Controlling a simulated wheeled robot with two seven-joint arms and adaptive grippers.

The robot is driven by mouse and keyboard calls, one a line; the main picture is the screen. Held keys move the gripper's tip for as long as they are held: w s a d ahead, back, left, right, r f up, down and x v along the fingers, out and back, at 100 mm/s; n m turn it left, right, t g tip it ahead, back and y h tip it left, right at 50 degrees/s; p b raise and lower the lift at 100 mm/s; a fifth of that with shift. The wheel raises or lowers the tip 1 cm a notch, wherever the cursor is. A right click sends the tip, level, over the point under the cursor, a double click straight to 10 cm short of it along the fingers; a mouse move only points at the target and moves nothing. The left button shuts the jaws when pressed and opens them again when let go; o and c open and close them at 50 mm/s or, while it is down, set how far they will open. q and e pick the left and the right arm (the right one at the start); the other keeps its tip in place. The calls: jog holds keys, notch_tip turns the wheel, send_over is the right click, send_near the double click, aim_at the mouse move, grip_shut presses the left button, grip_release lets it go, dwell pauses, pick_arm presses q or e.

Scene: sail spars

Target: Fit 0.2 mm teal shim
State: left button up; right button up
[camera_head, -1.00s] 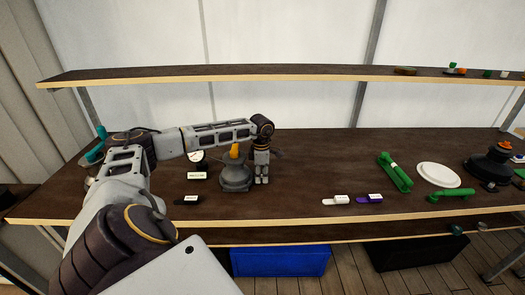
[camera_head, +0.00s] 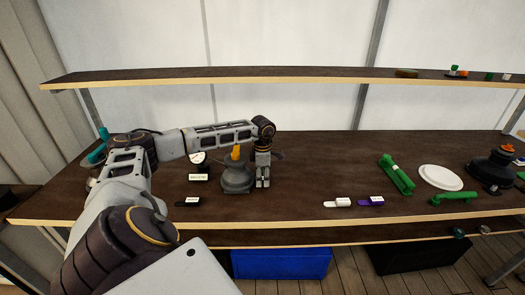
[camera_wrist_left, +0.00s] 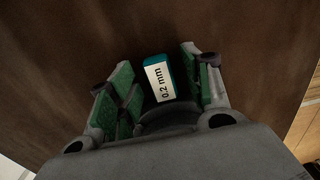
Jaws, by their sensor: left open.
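A teal shim (camera_wrist_left: 158,72) with a white label reading "0.2 mm" lies on the dark worktop in the left wrist view. My left gripper (camera_wrist_left: 162,88) is open, with its green-padded fingers on either side of the shim. In the head view my left gripper (camera_head: 263,184) points straight down, low over the worktop, and I cannot make out the teal shim there. My right gripper is not in view.
A grey fixture with an orange top (camera_head: 236,176) stands close left of my left gripper. A black labelled shim (camera_head: 188,202), white shim (camera_head: 338,203) and purple shim (camera_head: 371,201) lie near the front edge. Green tools and a white disc (camera_head: 440,177) lie right.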

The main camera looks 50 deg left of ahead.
pick_arm(q)
notch_tip(320, 180, up, 12)
jog(key=shift+f, duration=0.15)
dwell(0.5)
jog(key=shift+f, duration=0.1)
dwell(0.9)
